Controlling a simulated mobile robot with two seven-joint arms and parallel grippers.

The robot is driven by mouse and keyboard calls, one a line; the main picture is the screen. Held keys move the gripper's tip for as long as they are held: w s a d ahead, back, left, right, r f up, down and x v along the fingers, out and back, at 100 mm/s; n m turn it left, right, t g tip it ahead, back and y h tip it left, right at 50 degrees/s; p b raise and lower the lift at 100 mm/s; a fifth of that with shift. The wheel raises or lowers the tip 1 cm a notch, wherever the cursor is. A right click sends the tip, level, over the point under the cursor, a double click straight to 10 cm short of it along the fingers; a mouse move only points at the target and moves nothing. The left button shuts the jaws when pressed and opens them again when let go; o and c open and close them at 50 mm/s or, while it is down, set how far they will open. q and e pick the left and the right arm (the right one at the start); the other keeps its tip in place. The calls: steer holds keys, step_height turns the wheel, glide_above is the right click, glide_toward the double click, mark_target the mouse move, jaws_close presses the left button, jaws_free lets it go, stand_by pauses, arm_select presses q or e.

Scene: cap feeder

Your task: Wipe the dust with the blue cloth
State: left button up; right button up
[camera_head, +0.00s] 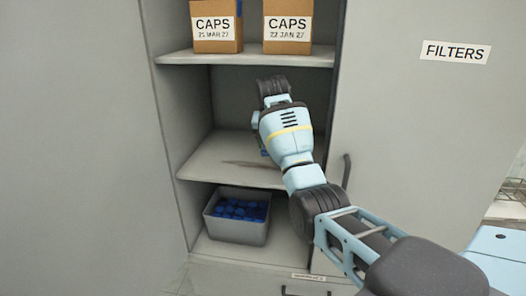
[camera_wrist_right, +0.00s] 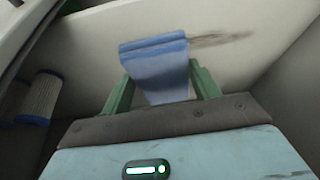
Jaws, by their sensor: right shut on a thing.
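The blue cloth (camera_wrist_right: 155,62) hangs between the green fingers of my right gripper (camera_wrist_right: 162,88), which is shut on it. In the head view only a small blue bit of the cloth (camera_head: 264,153) shows beside my right wrist; the arm hides the fingers. A brown dust streak (camera_head: 240,163) lies on the middle shelf (camera_head: 215,158) of the cabinet. In the right wrist view the dust (camera_wrist_right: 222,39) runs right from the cloth's upper edge. I cannot tell whether the cloth touches the shelf. My left gripper is not in view.
Two CAPS boxes (camera_head: 215,27) (camera_head: 287,27) stand on the upper shelf (camera_head: 240,58). A grey bin (camera_head: 236,229) of blue caps stands below the middle shelf. The FILTERS door (camera_head: 420,120), with a dark handle (camera_head: 346,171), is right of the opening. The middle shelf's left part is clear.

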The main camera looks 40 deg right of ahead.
steer(key=shift+x, duration=1)
steer(key=shift+d, duration=0.15)
